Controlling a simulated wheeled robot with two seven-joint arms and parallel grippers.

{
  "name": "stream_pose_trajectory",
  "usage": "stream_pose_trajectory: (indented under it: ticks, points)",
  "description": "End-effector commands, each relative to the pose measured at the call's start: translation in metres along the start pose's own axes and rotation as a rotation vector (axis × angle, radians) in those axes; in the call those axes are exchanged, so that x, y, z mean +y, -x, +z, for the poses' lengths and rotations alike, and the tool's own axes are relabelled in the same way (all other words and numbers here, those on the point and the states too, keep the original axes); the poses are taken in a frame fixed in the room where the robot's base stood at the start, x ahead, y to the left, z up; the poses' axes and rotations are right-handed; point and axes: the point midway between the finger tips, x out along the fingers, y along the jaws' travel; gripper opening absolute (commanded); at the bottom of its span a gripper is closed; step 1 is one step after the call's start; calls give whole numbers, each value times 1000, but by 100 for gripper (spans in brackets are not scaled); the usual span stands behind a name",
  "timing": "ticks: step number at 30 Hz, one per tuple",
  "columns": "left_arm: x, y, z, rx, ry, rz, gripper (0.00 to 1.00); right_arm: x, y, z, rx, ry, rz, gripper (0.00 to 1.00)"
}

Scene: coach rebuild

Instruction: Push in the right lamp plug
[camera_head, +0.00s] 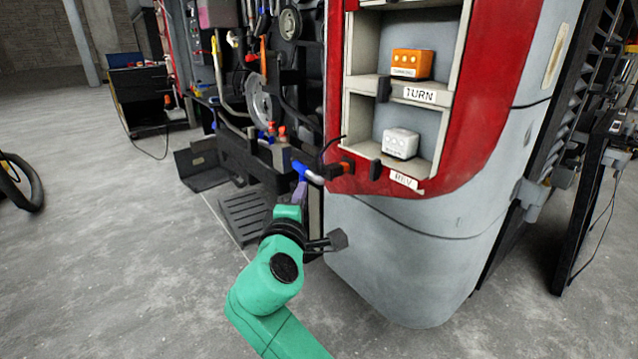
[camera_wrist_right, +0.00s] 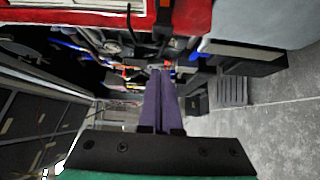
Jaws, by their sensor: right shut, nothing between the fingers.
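The coach's red and grey corner (camera_head: 455,150) has two open lamp compartments. The upper one, labelled TURN, holds an orange lamp (camera_head: 411,64). The lower one, labelled REV, holds a white lamp (camera_head: 400,143). An orange and black plug (camera_head: 340,169) with a dark cable is at the lower left of the REV compartment; I cannot tell how deep it sits. My right gripper (camera_head: 299,187), with purple fingers, is left of and below the plug, apart from it. The fingers are shut and empty, also in the right wrist view (camera_wrist_right: 161,75). My left gripper is not in view.
A black block (camera_head: 375,170) sits at the REV compartment's front edge. A tool rack (camera_head: 265,100) with hanging tools stands behind my right gripper, and a blue-and-white item (camera_head: 307,172) shows near the fingertips. Grey floor (camera_head: 130,270) lies open to the left.

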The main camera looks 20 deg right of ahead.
Motion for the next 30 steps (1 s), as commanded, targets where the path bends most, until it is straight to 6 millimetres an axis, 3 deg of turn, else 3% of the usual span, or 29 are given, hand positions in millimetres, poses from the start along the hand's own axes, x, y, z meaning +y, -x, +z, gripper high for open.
stream_pose_trajectory:
  ticks: [4, 9, 21, 24, 30]
  points:
    - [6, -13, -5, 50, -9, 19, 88, -1, -33, 1, -3, 0, 1, 0]
    - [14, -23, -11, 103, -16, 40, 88, -1, -52, 22, -2, -1, 0, 0]
    - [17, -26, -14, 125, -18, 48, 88, 0, -58, 29, -1, -1, -1, 0]
    - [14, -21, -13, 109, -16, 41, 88, 1, -60, 31, -1, 0, -1, 0]
    - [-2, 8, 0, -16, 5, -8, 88, 2, -74, 44, -2, 0, -2, 0]
